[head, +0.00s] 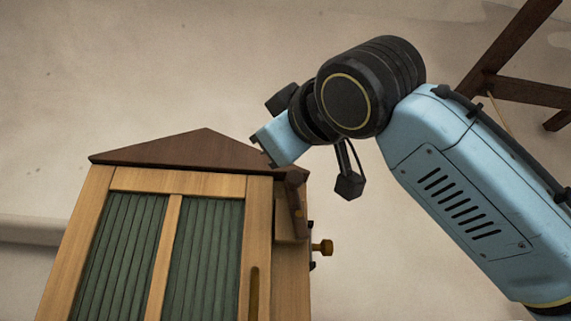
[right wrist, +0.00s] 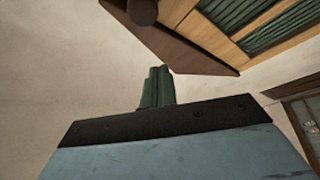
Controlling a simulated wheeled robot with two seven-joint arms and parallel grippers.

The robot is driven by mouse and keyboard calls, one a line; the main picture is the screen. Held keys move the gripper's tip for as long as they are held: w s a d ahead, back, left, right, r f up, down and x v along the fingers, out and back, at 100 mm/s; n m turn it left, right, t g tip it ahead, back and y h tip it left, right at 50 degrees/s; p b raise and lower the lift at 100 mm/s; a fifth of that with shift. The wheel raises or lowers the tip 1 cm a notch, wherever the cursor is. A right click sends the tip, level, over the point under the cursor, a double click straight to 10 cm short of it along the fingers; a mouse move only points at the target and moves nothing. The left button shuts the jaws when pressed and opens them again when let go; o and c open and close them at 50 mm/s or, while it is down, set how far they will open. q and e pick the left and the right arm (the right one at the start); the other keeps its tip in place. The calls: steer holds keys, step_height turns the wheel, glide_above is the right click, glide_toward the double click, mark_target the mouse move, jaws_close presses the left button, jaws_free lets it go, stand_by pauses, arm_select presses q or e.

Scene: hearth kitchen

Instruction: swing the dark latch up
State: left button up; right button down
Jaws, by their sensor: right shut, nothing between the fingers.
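The dark latch (head: 298,212) is a narrow dark brown bar at the upper right edge of a wooden cabinet (head: 258,225), just under its roof. It hangs roughly upright, its top close to the roof corner. My right gripper (head: 268,158) is just above and left of the latch's top, over the right slope of the roof; I cannot tell whether it touches anything. In the right wrist view its green fingers (right wrist: 157,88) are together and empty. A dark round end (right wrist: 143,11) shows at the top there; I cannot tell if it belongs to the latch. My left gripper is out of view.
The cabinet has a dark peaked roof (head: 205,148) and green slatted panels (head: 120,250). A brass knob (head: 322,247) sticks out from its right side, below the latch. A dark wooden frame (head: 515,88) stands at the upper right.

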steer(key=b+v, duration=0.2)
steer(key=v, duration=0.6)
steer(key=shift+d+b, duration=0.3)
steer(key=shift+d, duration=0.25)
steer(key=shift+w, duration=0.1)
